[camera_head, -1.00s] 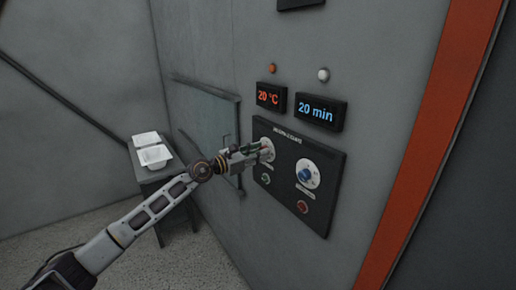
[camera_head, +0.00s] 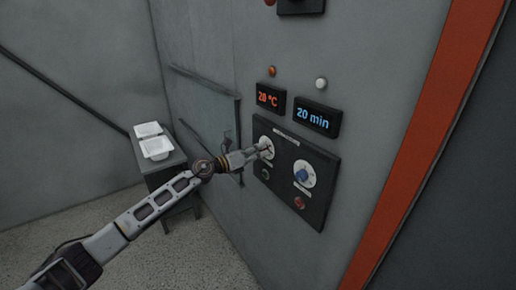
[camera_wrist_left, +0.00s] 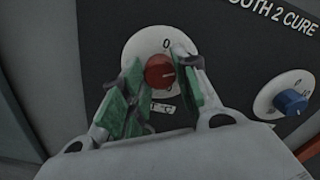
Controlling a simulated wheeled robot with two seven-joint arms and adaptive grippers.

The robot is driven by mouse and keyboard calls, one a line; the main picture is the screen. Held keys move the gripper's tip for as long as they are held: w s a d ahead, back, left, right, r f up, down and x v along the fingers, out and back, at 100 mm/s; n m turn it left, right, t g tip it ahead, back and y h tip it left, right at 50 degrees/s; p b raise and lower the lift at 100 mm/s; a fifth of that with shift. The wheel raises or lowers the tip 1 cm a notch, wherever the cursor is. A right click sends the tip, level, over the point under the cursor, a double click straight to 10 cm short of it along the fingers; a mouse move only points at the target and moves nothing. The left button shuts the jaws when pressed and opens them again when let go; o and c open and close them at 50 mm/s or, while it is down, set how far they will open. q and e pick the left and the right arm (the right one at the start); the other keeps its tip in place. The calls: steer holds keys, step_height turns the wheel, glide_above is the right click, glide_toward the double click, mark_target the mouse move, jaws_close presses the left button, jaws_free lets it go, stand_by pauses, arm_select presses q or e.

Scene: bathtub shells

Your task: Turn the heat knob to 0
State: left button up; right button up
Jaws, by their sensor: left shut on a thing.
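The heat knob is a red round knob (camera_wrist_left: 159,71) on a white dial (camera_wrist_left: 150,45) with a 0 mark at its top, seen in the left wrist view. My left gripper (camera_wrist_left: 163,82) has its green-padded fingers on either side of the knob and is shut on it. In the head view, this gripper (camera_head: 266,149) reaches from the left to the left white dial of the black control panel (camera_head: 285,205) and hides most of the knob. The red display (camera_head: 269,98) above reads about 20 °C; its second digit is blurred. My right gripper is not in view.
A blue display (camera_head: 317,118) reads 20 min. A small table (camera_head: 158,180) with an open white box (camera_head: 155,147) stands at the left.

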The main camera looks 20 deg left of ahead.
arm_select(q)
steer(key=shift+n, duration=5.8)
steer(key=o, duration=1)
steer(key=shift+a, duration=0.1)
steer(key=shift+o, duration=0.2)
steer(key=v, duration=1.1)
steer(key=shift+s+a, duration=0.3)
